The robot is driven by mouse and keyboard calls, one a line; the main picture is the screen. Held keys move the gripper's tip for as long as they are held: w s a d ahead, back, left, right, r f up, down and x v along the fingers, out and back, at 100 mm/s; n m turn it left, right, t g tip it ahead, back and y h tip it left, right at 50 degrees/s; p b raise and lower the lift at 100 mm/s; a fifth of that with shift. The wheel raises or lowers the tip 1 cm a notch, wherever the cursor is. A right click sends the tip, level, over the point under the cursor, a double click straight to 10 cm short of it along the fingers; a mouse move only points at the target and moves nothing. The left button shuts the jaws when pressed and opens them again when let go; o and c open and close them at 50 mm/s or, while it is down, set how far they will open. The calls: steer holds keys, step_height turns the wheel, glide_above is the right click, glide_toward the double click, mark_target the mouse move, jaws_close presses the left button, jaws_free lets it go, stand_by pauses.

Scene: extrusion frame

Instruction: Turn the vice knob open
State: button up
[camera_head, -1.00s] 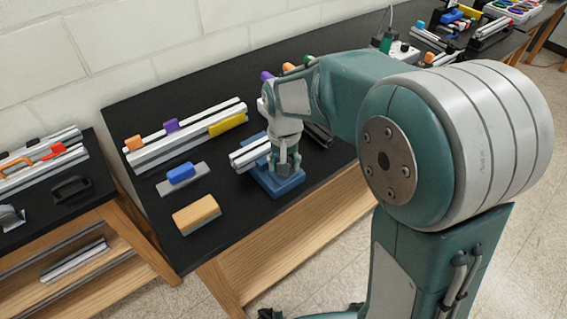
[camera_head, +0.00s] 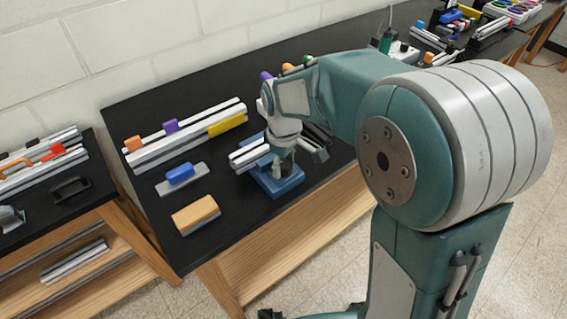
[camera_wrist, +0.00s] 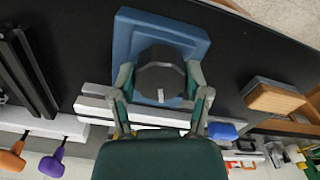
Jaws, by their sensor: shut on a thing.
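The vice has a blue base (camera_head: 290,184) near the front edge of the black table in the head view. It also shows at the top of the wrist view (camera_wrist: 135,28). Its dark, rounded knob (camera_wrist: 160,82) lies between my fingers in the wrist view. My gripper (camera_wrist: 160,76) points down over the vice and is shut on the knob, one finger on each side. In the head view my gripper (camera_head: 284,150) hides the knob. A silver extrusion bar (camera_head: 248,158) sticks out left of the vice.
A blue-handled block (camera_head: 180,175) and an orange-topped block (camera_head: 196,215) lie left of the vice. Long rails (camera_head: 190,136) with coloured handles lie behind them. A white wall stands at the back. Black table surface is clear between the blocks and the vice.

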steer(key=n, duration=0.7)
steer(key=shift+w+r, duration=0.15)
steer(key=shift+w, duration=0.05)
steer(key=n, duration=0.7)
steer(key=shift+a, duration=0.1)
stand_by(0.4)
steer(key=o, duration=1)
steer(key=shift+o, duration=0.6)
